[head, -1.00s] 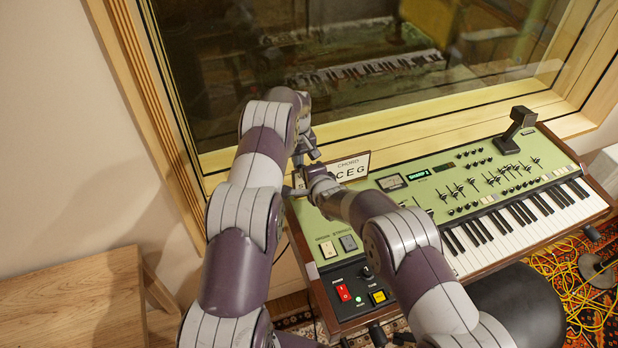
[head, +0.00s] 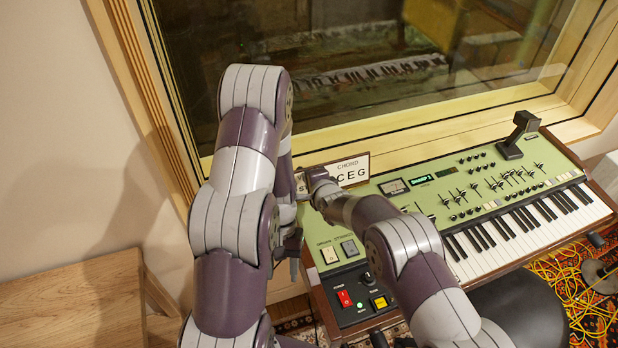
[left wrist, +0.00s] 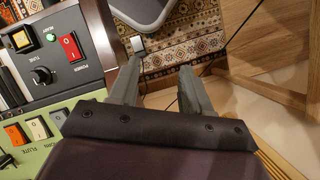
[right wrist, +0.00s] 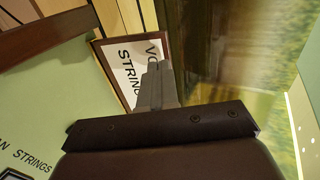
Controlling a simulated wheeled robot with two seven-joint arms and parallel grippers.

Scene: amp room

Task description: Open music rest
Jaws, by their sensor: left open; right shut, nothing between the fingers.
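The green synthesizer (head: 470,180) stands under the window. I cannot make out a separate music rest. My right gripper (right wrist: 158,85) is shut and empty, its tips in front of the card (right wrist: 125,72) in the right wrist view. In the head view its fingers are hidden. My left gripper (head: 293,262) is open, pointing down beside the synthesizer's left end. Nothing is between its fingers (left wrist: 159,82) in the left wrist view.
The panel with the red power switch (head: 344,298) is close to my left gripper. A wooden bench (head: 75,305) stands at the left. A black stool (head: 520,308) is in front of the keys. Yellow cables (head: 590,300) lie on the rug at the right.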

